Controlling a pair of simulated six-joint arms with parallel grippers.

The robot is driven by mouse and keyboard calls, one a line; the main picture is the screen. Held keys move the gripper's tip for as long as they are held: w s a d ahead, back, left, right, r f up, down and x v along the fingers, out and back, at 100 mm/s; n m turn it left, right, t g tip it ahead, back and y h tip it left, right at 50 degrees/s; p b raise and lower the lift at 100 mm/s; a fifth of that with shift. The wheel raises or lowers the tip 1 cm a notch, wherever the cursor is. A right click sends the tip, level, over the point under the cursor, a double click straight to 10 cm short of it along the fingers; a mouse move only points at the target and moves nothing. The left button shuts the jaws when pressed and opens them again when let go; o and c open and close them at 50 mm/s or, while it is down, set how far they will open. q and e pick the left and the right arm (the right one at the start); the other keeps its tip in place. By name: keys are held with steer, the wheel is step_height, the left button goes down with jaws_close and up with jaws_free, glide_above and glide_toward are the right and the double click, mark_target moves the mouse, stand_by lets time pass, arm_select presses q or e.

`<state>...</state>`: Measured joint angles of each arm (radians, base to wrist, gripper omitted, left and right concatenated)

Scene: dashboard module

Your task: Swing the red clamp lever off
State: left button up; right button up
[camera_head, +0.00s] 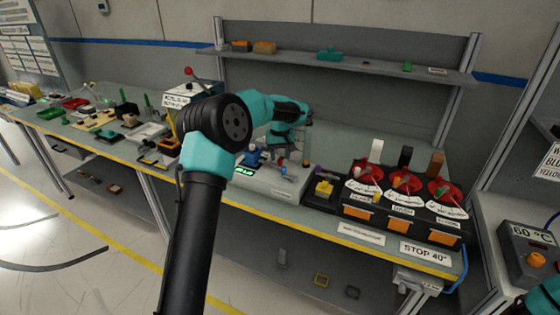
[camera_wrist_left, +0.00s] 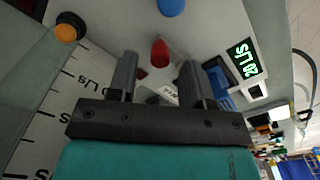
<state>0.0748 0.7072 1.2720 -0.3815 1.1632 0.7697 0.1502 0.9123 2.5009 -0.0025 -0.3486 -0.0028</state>
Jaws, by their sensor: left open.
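In the left wrist view a red rounded tip (camera_wrist_left: 159,53), which looks like the red clamp lever's end, stands between and just beyond my left gripper's fingers (camera_wrist_left: 158,80). The fingers are apart, and I see no contact with it. In the head view my left gripper (camera_head: 294,158) is over the grey fixture (camera_head: 270,186) with the green display (camera_head: 243,171). A red ball on a thin rod (camera_head: 188,71) also shows above a labelled box farther left; I cannot tell if it belongs to the clamp. My right gripper is out of view.
A blue knob (camera_wrist_left: 171,7) is just past the red tip, and an orange-ended black knob (camera_wrist_left: 66,30) is at the left. In the head view, red dials (camera_head: 401,181) stand right of the fixture. A shelf (camera_head: 340,63) runs behind the bench.

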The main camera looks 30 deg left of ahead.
arm_select(q)
steer(key=shift+f, duration=1.35)
steer(key=shift+c, duration=0.3)
jaws_close()
